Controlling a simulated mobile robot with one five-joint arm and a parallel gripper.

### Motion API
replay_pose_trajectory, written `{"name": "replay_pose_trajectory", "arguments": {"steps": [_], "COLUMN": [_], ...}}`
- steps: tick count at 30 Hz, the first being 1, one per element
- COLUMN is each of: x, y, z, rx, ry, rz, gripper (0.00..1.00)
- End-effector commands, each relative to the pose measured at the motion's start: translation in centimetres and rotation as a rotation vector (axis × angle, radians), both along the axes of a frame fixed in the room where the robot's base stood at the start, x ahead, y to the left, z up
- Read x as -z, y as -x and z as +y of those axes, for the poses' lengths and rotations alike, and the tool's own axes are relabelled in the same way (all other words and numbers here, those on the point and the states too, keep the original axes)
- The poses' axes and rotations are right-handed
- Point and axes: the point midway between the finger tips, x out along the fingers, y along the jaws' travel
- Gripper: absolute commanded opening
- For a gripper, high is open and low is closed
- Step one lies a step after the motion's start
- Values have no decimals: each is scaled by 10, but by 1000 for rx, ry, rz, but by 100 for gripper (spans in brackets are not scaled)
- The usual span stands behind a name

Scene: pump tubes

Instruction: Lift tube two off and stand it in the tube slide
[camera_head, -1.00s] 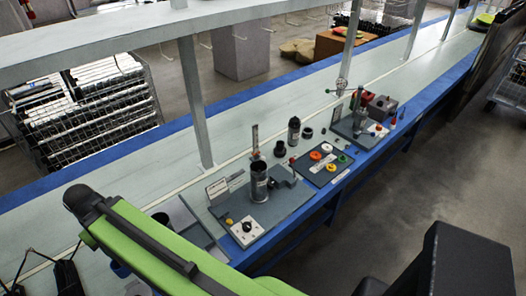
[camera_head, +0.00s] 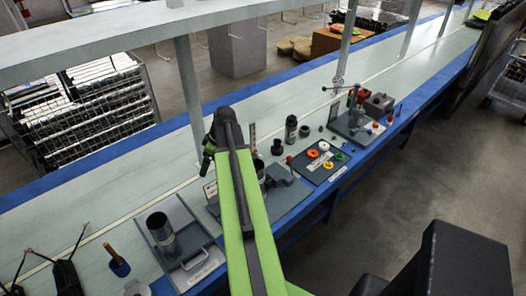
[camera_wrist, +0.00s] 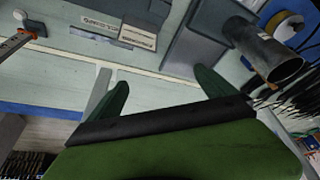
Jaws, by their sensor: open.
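A grey metal tube (camera_head: 258,172) stands on the dark grey fixture plate (camera_head: 285,203), partly hidden behind my arm. A second open-topped grey tube (camera_head: 161,238) stands in a grey tray (camera_head: 205,238) with a white label to the left, which looks like the tube slide; it also shows at upper right in the wrist view (camera_wrist: 262,50). No tube numbers are legible. My gripper (camera_head: 207,158) is above the bench near the back of the fixture. In the wrist view its two green fingers (camera_wrist: 165,88) are wide apart with nothing between them.
A shelf post (camera_head: 190,90) stands close behind my gripper, under the long shelf (camera_head: 120,45). A dark bottle (camera_head: 291,130) and a board with coloured rings (camera_head: 318,160) are to the right. The bench behind is clear.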

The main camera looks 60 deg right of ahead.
Motion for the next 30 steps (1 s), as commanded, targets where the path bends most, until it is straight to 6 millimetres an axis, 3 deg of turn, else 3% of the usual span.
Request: {"name": "replay_pose_trajectory", "arguments": {"steps": [1, 3, 6, 10, 14, 20, 26, 30], "x": [-2, -4, -5, -6, -5, 1, 30, 59], "y": [31, 71, 121, 162, 174, 171, 161, 150], "z": [-39, -80, -119, -144, -151, -151, -151, -152], "rx": [71, 153, 248, 320, 341, 340, 338, 338], "ry": [1, 0, -1, 0, -1, 0, 0, 0], "rz": [-7, -16, -22, -23, -23, -22, -22, -22], "gripper": [95, 95, 95, 95, 95, 95, 95, 95]}}
